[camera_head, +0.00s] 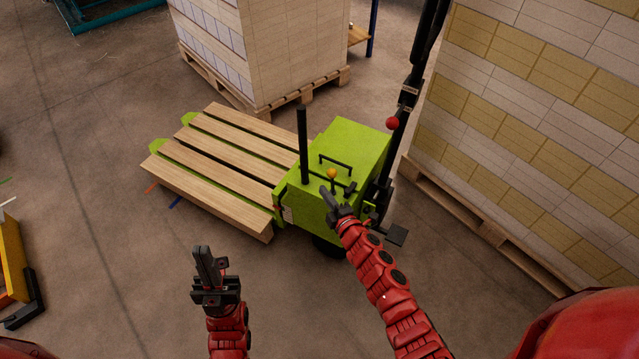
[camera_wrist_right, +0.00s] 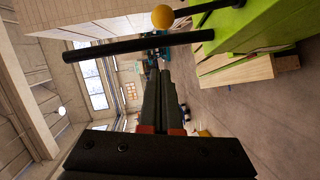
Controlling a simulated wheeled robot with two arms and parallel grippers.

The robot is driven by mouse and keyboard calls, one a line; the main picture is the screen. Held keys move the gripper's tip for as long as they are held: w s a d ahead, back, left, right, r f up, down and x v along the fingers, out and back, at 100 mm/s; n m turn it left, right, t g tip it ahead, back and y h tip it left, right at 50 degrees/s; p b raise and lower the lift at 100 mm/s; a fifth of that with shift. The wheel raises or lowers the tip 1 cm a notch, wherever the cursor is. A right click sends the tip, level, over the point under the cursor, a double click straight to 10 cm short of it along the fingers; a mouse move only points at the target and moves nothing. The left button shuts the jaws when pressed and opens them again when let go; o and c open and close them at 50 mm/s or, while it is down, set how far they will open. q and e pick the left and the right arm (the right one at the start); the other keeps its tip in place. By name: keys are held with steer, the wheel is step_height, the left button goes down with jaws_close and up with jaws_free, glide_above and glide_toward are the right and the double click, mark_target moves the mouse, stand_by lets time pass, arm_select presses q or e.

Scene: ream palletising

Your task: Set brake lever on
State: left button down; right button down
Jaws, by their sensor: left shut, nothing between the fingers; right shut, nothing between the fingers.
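A lime-green pallet truck (camera_head: 345,150) stands mid-view. A short lever with an orange-yellow knob (camera_head: 332,173) rises from its top. The knob also shows at the top of the right wrist view (camera_wrist_right: 162,17). A red ball knob (camera_head: 392,122) sits by the mast; I cannot tell from looks alone which is the brake lever. My right gripper (camera_head: 328,194) is shut and empty, just below the orange-yellow knob and seemingly apart from it. Its closed fingers (camera_wrist_right: 164,92) show in the right wrist view. My left gripper (camera_head: 204,263) is shut and empty over the floor at the lower left.
A black upright post (camera_head: 303,145) and a black handle (camera_head: 336,160) stand on the truck. A wooden pallet (camera_head: 215,165) lies on its forks. Loaded pallets stand behind (camera_head: 265,55) and at right (camera_head: 540,120). The floor at left is mostly clear.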

steer(key=shift+v, duration=0.9)
steer(key=shift+r, duration=0.1)
